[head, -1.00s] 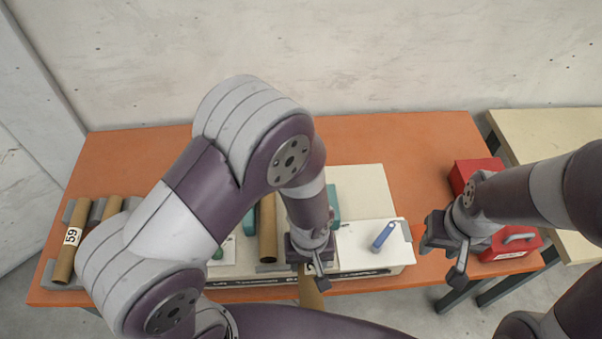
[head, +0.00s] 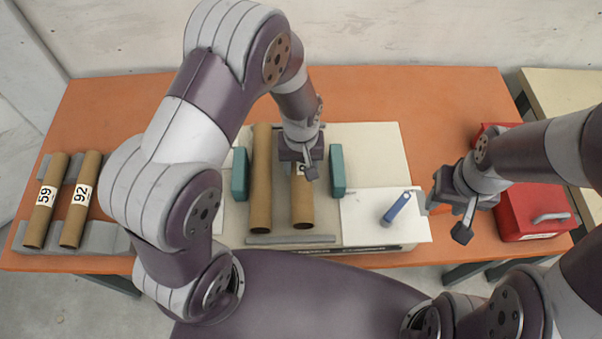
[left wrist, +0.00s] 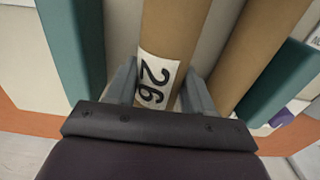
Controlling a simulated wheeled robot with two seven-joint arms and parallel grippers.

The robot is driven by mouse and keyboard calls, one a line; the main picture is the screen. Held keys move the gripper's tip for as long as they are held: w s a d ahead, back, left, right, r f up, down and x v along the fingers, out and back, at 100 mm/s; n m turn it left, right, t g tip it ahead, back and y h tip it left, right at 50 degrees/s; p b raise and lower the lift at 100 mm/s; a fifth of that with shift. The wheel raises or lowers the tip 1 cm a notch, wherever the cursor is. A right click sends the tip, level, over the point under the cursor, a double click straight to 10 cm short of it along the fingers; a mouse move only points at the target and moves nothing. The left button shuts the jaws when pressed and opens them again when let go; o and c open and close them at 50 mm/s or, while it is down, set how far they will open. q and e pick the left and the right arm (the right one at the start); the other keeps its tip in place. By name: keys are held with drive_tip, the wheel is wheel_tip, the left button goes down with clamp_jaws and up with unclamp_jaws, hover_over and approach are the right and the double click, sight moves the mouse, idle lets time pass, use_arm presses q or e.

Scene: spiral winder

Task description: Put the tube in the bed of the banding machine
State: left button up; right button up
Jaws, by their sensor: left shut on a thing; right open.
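My left gripper (head: 302,172) is shut on a brown cardboard tube (head: 302,208). Its label reads 26 in the left wrist view (left wrist: 155,80), where a grey finger lies on each side. The banding machine (head: 385,150) is a pale bed with a green block on the left (head: 240,174) and one on the right (head: 337,170). The held tube is over the bed between these blocks, roughly parallel to another brown tube (head: 261,185) on its left. I cannot tell whether the held tube touches the bed. My right gripper (head: 447,212) is open and empty, right of the machine.
Tubes labelled 59 (head: 44,205) and 92 (head: 80,205) lie on a grey rack (head: 105,237) at the left. A blue-handled tool (head: 397,208) lies on the machine's white panel (head: 350,222). A red box (head: 520,220) stands at the right. A grey bar (head: 290,239) runs along the bed's front.

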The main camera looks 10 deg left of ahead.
use_arm(q)
wheel_tip(320, 180, down, 2)
drive_tip(key=shift+s+f+b, duration=0.1)
drive_tip(key=shift+f+b, duration=0.1)
drive_tip(key=shift+b, duration=0.2)
drive_tip(key=shift+r, duration=0.2)
drive_tip(key=shift+w+p, duration=0.3)
drive_tip(key=o, duration=1.1)
drive_tip(key=shift+s, duration=0.15)
drive_tip(key=shift+c, duration=0.2)
wheel_tip(320, 180, up, 12)
drive_tip(key=shift+f, duration=0.25)
drive_tip(key=s+a+r+m+t, duration=0.1)
drive_tip(key=s+a+m, duration=0.2)
drive_tip(key=s+a, duration=0.4)
drive_tip(key=shift+s, duration=0.7)
